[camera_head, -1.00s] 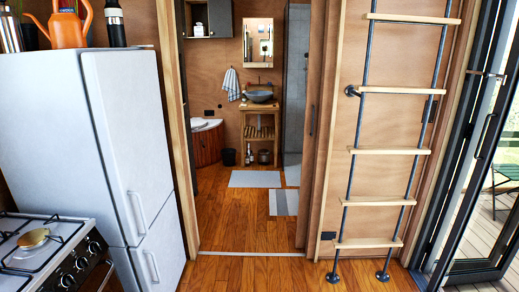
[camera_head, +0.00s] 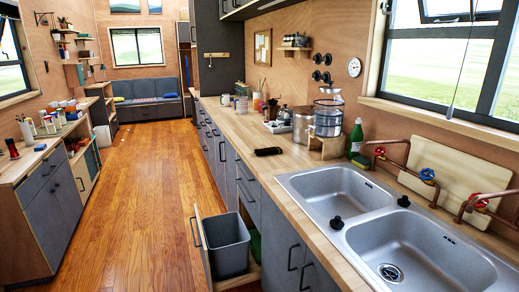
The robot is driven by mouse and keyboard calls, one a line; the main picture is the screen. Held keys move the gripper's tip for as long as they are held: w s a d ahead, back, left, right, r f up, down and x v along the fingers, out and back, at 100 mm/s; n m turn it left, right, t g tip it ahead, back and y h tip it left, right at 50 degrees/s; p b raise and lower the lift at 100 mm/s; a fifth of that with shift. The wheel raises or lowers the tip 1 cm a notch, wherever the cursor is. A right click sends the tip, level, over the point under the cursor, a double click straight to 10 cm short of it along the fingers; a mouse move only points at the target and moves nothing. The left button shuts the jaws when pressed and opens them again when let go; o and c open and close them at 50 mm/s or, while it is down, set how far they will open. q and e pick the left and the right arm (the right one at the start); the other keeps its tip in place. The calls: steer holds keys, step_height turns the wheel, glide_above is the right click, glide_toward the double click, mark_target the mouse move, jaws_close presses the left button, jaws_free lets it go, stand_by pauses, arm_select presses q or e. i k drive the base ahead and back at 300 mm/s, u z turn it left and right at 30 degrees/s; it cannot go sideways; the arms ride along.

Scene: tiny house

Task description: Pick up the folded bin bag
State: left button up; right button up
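A small black flat item (camera_head: 268,151) lies on the wooden counter, left of and beyond the sink. It looks like the folded bin bag, but it is too small to tell for sure. A grey bin (camera_head: 228,246) stands in a pulled-out drawer under the counter; its open top shows and it looks empty. Something green (camera_head: 255,243) sits just right of the bin, partly hidden. Neither of my grippers is in view.
The double sink (camera_head: 385,225) fills the near right counter. A dish tray (camera_head: 280,126), a water dispenser (camera_head: 328,115) and a green bottle (camera_head: 356,138) stand beyond it. The open drawer front (camera_head: 200,245) juts into the aisle. The wooden floor (camera_head: 135,190) is clear.

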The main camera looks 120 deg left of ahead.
mark_target(268, 151)
steer(key=u, duration=3.6)
